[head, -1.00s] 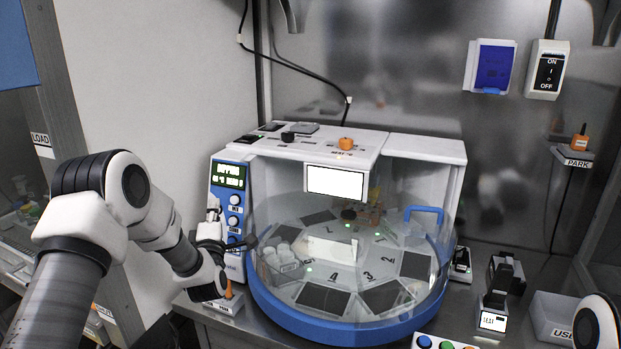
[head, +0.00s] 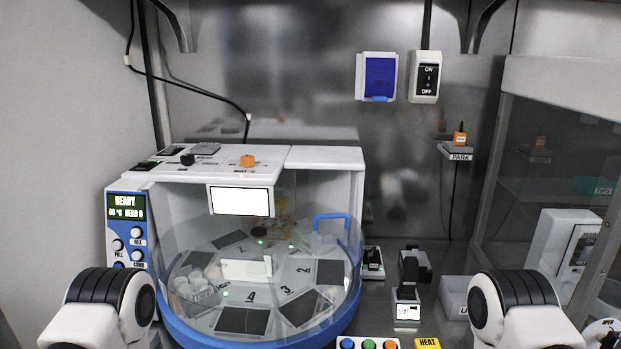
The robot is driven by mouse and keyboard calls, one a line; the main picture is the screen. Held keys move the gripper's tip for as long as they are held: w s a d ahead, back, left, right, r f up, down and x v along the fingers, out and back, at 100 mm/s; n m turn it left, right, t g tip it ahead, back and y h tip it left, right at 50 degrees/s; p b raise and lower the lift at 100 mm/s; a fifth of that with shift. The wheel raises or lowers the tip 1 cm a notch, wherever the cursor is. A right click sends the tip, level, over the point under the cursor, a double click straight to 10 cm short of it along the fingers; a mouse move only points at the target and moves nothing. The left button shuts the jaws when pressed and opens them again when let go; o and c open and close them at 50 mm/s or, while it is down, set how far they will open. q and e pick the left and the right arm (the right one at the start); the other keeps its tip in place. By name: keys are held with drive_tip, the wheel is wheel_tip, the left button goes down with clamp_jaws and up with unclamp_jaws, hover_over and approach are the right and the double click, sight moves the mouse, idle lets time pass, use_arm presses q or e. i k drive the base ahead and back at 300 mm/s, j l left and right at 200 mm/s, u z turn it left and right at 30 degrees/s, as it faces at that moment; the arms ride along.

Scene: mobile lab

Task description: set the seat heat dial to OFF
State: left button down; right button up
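An orange dial (head: 247,161) stands on the white top of the machine (head: 325,157), right of a black knob (head: 187,159). Small lettering in front of the orange dial is too blurred to read surely, and its setting cannot be made out. The machine's green display (head: 127,206) reads READY with a 40 °C line below. My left arm shows at the lower left and my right arm at the lower right; both grippers are out of the picture.
A clear-domed carousel with a blue rim (head: 355,275) fills the front of the machine. Coloured buttons (head: 368,345) and a yellow HEAT label (head: 428,344) are at the bottom edge. A wall ON/OFF switch (head: 425,78) and PARK shelf (head: 456,152) are behind. A glass-fronted cabinet stands right.

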sight(248, 160)
drive_tip(key=i+l+u, duration=0.1)
drive_tip(key=l+u, duration=0.2)
drive_tip(key=i+l+u, duration=0.1)
drive_tip(key=l+u, duration=0.15)
drive_tip(key=l, duration=0.2)
drive_tip(key=l+u, duration=0.3)
drive_tip(key=i+l, duration=0.05)
